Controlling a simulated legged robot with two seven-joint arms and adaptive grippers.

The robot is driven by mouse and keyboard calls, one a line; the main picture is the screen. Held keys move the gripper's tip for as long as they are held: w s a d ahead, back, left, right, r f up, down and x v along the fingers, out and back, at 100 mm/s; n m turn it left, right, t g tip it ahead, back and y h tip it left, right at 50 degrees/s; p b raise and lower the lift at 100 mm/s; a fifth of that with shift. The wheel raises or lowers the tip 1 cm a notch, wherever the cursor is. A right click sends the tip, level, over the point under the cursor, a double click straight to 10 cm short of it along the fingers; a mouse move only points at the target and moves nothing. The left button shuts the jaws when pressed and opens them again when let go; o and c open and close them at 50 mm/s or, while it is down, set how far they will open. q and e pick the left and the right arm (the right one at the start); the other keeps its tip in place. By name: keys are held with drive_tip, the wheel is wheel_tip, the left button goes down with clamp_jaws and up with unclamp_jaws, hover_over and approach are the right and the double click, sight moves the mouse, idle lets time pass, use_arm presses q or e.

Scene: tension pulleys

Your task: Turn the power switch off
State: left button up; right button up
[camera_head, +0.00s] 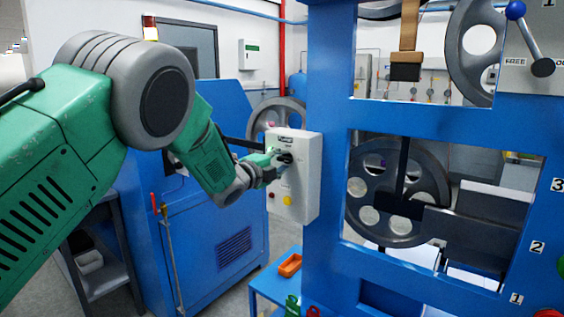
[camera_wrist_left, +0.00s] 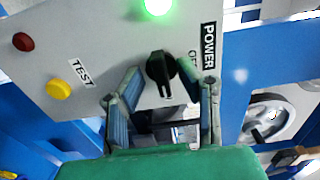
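The power switch is a black rotary knob (camera_wrist_left: 160,70) on a light grey control box (camera_head: 309,180), beside a POWER label (camera_wrist_left: 209,45). In the wrist view its pointer end reaches down between my fingers. My left gripper (camera_head: 279,160) is at the front of the box and covers part of the knob in the head view. In the wrist view the left gripper (camera_wrist_left: 168,88) is open, with one finger on each side of the knob. I cannot tell if either finger touches it. A green lamp (camera_wrist_left: 158,5) by the knob is lit. My right gripper is not in view.
The box also carries a red button (camera_wrist_left: 23,41) and a yellow button (camera_wrist_left: 59,89) near a TEST label. It is mounted on a blue machine frame (camera_head: 327,60) with large pulleys (camera_head: 425,180). A low blue table with an orange tray (camera_head: 290,265) stands below.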

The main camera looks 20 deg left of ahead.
use_arm(q)
drive_tip(key=shift+c, duration=0.4)
clamp_jaws()
